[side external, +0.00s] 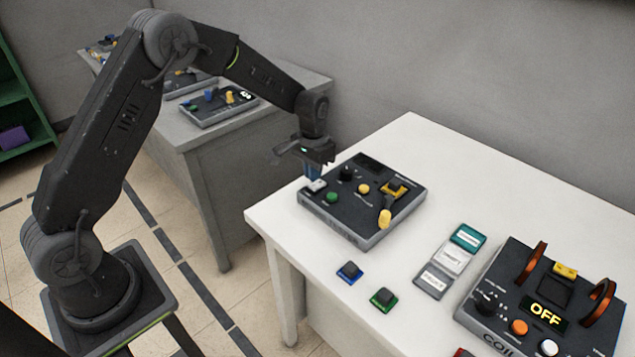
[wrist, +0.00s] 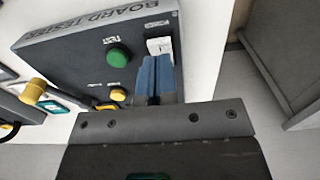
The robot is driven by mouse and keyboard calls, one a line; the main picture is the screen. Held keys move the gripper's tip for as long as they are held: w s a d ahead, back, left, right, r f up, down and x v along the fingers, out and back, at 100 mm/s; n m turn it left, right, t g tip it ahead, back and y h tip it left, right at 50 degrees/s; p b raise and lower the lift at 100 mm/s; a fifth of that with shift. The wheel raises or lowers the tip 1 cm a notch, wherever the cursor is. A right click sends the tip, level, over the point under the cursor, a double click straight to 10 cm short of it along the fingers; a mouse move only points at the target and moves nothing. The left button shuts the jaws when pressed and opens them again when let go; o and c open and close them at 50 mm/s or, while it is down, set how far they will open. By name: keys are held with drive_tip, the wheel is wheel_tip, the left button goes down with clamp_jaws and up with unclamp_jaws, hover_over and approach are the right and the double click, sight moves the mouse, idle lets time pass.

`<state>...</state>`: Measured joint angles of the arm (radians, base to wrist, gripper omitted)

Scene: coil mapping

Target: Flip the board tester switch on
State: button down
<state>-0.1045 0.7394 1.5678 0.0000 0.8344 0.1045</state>
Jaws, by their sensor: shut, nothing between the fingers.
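The board tester (side external: 345,232) is a dark grey box on the white table, with its name on the front edge. It also shows in the wrist view (wrist: 62,52). Its white switch (side external: 316,186) is at the box's left front corner. In the wrist view the switch (wrist: 158,45) is partly hidden behind my fingertips. My gripper (side external: 313,174) points down at the switch, its blue fingers (wrist: 152,65) shut together and empty. The tips are at or just over the switch; I cannot tell whether they touch it. The switch's position is not readable.
Blue (side external: 349,271) and green (side external: 384,298) blocks, cards (side external: 451,261) and a coil device (side external: 520,300) reading OFF lie to the right.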

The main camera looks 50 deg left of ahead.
sight(313, 185)
drive_tip(key=shift+f, duration=1.3)
idle(0.9)
drive_tip(key=shift+r, duration=3.5)
